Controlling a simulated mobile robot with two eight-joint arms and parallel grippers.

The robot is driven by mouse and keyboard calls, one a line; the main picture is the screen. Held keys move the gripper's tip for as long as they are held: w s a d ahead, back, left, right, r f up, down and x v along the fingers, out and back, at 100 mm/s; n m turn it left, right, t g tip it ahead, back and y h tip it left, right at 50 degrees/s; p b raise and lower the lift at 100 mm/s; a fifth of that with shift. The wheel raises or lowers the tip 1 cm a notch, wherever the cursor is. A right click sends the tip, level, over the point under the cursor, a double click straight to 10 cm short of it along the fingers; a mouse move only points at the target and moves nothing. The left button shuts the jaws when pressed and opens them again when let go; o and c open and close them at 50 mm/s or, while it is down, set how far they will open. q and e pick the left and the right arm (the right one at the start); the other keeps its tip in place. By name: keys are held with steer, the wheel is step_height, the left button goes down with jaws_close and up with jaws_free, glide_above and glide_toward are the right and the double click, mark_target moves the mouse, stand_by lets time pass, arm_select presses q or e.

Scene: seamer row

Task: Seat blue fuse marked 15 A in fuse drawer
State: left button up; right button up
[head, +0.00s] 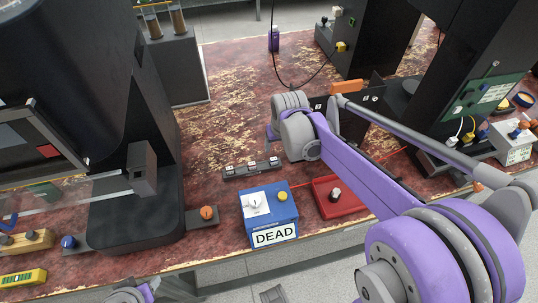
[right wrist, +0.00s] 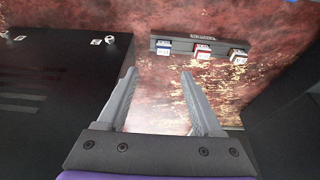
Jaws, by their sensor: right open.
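My right gripper (right wrist: 158,72) is open and empty in the right wrist view, its two fingers apart above the worn red bench top. Ahead and right of the fingers a grey rack (right wrist: 190,38) holds a blue and white fuse (right wrist: 164,49), a red and white fuse (right wrist: 202,52) and a third small fuse (right wrist: 238,58). Their markings are too small to read. In the head view my right wrist hides its fingers. I cannot make out the fuse drawer for certain. Part of my left arm shows at the bottom left of the head view, its fingers hidden.
A black box (right wrist: 50,90) with small knobs stands close left of my right gripper. In the head view a blue box marked DEAD (head: 270,215), a red tray (head: 325,203) and a dark strip (head: 240,172) lie near the front edge. Tall black machines flank the bench.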

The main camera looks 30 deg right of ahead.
mark_target(274, 158)
steer(key=x, duration=0.6)
steer(key=b+x, duration=0.1)
steer(key=x, duration=0.2)
steer(key=shift+s+a+f, duration=0.15)
steer(key=shift+a+f, duration=0.15)
jaws_close()
